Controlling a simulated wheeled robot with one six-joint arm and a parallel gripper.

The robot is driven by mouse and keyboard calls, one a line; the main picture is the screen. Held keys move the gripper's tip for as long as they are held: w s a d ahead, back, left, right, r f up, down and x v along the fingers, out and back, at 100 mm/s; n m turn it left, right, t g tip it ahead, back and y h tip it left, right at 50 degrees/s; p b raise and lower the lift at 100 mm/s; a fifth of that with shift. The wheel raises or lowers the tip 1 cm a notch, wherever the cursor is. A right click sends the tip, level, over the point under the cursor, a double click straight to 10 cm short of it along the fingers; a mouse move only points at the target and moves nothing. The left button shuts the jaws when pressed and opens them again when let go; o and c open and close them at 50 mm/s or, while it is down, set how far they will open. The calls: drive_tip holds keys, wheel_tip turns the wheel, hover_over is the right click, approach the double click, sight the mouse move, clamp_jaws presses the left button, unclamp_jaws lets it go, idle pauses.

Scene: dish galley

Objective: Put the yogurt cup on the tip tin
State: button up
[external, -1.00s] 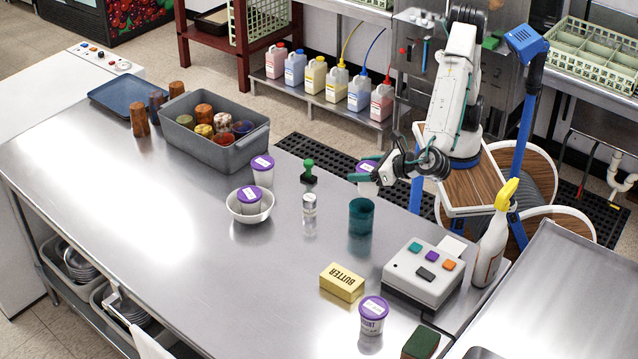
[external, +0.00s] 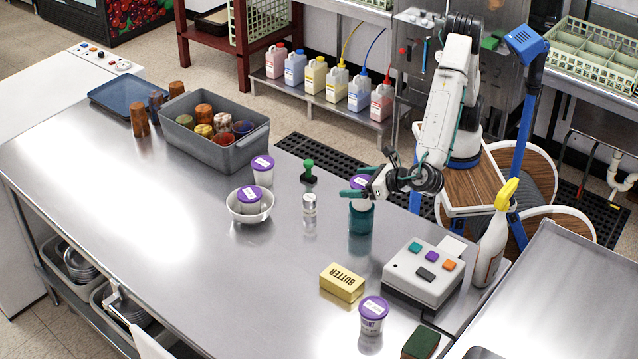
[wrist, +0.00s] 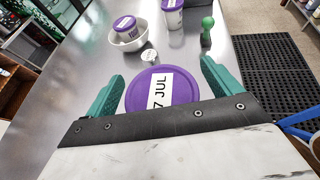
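A white yogurt cup with a purple lid (external: 361,182) stands upright at the top of the teal tip tin (external: 362,220), its lower part against or just inside the rim; I cannot tell which. My gripper (external: 370,175) is at the cup, fingers spread to either side of it. In the wrist view, the purple lid, marked "7 JUL" (wrist: 160,88), lies between the teal fingertips (wrist: 162,78), with a gap at the right finger. The tin is hidden there.
A white bowl holding a purple-lidded cup (external: 250,211), another such cup (external: 262,170), a shiny can (external: 309,205) and a green-handled stamp (external: 308,171) stand left.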

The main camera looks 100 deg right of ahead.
drive_tip(key=shift+r, duration=0.1)
drive_tip(key=shift+s+a+r, duration=0.15)
drive_tip(key=shift+s, duration=0.05)
drive_tip(key=v, duration=1.1)
drive_tip(key=d+r+m+g, duration=0.2)
drive_tip(key=d+m+g, duration=0.15)
drive_tip(key=d, duration=0.65)
drive_tip(key=w+d+r+m+g, duration=0.1)
drive_tip(key=d+m+g, duration=0.1)
drive_tip(key=d+m, duration=0.5)
drive_tip(key=d+r+m+g, duration=0.2)
drive_tip(key=d+m+g, duration=0.1)
drive_tip(key=d, duration=0.9)
drive_tip(key=s+d+f+m+g+y, duration=0.1)
drive_tip(key=s+d+f+m+y, duration=0.2)
drive_tip(key=s+d+m+y, duration=0.4)
drive_tip(key=s+d+m, duration=0.7)
drive_tip(key=s+m, duration=0.1)
drive_tip(key=shift+s+m+y, duration=0.3)
drive_tip(key=shift+s+m, duration=0.05)
drive_tip(key=shift+s, duration=0.05)
